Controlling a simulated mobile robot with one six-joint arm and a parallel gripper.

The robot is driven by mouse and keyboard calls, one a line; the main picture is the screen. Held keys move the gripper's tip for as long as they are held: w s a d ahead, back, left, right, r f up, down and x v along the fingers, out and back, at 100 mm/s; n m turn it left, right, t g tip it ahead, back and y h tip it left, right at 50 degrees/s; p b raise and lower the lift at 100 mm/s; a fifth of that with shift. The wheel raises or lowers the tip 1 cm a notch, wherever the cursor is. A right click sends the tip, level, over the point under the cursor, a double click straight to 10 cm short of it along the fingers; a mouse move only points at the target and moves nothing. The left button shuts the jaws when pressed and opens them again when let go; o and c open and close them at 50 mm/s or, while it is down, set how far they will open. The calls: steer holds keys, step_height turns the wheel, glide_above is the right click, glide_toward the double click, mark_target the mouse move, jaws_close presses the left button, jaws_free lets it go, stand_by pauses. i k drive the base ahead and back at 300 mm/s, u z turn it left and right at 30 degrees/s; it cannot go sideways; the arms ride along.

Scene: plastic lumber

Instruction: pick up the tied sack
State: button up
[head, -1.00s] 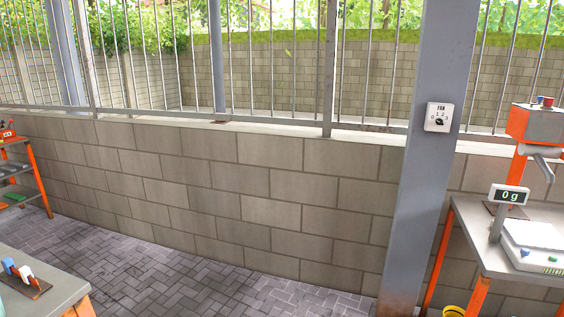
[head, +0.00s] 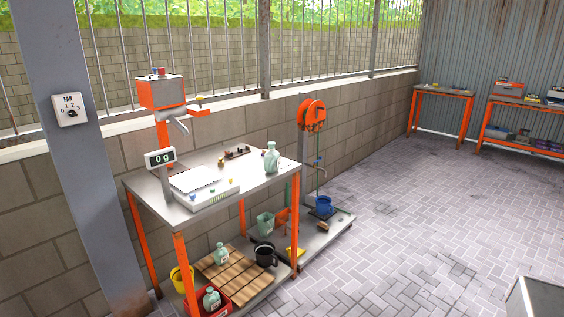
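I cannot make out a tied sack in the head view. My gripper is not in view.
A metal table with orange legs (head: 137,222) bears a scale (head: 205,192) reading 0 g and a pale green bottle (head: 271,159). Its lower shelf holds a red crate (head: 222,307) and a black pot (head: 265,254). Shelves (head: 520,133) stand far right. The paved floor (head: 400,220) is open.

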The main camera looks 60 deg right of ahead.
mark_target(273, 160)
steer(key=z, duration=5.05)
steer(key=i, duration=0.15)
steer(key=u, duration=3.1)
steer(key=k, duration=0.95)
steer(key=u, duration=0.2)
steer(key=i, duration=0.8)
steer(key=z, duration=0.05)
